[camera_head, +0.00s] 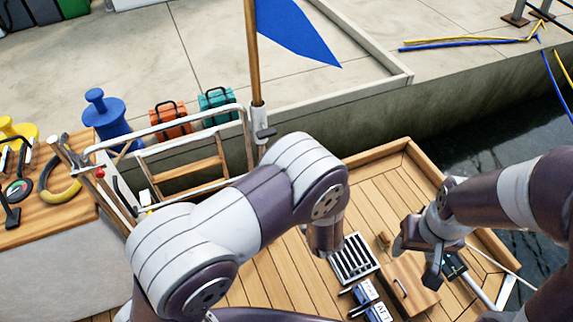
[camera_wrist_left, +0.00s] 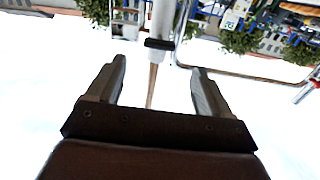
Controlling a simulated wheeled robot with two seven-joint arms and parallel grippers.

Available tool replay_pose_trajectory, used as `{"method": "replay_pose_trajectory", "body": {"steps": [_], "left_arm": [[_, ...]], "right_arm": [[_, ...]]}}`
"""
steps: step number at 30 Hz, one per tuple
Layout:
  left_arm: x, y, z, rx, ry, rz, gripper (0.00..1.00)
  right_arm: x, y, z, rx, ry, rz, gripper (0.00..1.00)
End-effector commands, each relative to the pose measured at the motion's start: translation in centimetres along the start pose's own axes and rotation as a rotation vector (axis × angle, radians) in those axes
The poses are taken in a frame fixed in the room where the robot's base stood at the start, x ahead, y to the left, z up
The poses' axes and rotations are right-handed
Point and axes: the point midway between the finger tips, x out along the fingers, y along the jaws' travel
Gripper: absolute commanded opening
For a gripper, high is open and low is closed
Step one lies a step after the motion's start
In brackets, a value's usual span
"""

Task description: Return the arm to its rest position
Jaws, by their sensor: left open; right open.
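My right gripper (camera_head: 424,255) is open and empty, with its fingers over the deck at the right, near a wooden hatch with a handle. My left arm arches across the middle of the head view, and its gripper is hidden there. In the left wrist view my left gripper (camera_wrist_left: 158,85) is open, with its two fingers apart. A white pole (camera_wrist_left: 162,20) with a dark band and a thin brown tip shows beyond and between the fingers. I cannot tell how near it is. Nothing is held.
A steel rail (camera_head: 180,122) and a wooden flagstaff (camera_head: 253,60) with a blue flag stand behind my left arm. Dark water (camera_head: 485,150) lies beyond the right edge.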

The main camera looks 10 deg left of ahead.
Motion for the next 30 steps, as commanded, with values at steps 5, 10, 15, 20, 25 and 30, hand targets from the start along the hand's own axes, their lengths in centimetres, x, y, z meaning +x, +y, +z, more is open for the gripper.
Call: {"method": "replay_pose_trajectory", "body": {"steps": [5,10,15,20,25,30], "left_arm": [[-2.0,0.0,0.0,0.0,0.001,0.001,0.81],[-2.2,0.0,0.0,-0.001,0.0,-0.001,0.81],[-2.2,0.0,0.0,-0.001,0.0,-0.001,0.81],[-2.2,0.0,0.0,-0.002,0.0,-0.001,0.81],[-3.0,1.8,4.9,0.009,-0.234,0.119,0.81],[-9.8,4.7,10.6,0.161,-0.872,0.501,0.81]], "right_arm": [[-0.3,0.0,0.0,0.0,0.0,0.0,0.58],[-0.3,0.0,0.0,0.0,0.0,0.0,0.58],[-0.2,0.0,0.0,0.0,0.0,0.0,0.58],[-0.2,0.0,0.0,0.0,0.0,0.0,0.58],[-0.2,0.0,0.0,0.0,0.0,0.0,0.58],[-0.3,0.0,0.0,0.0,0.0,0.0,0.58]]}}
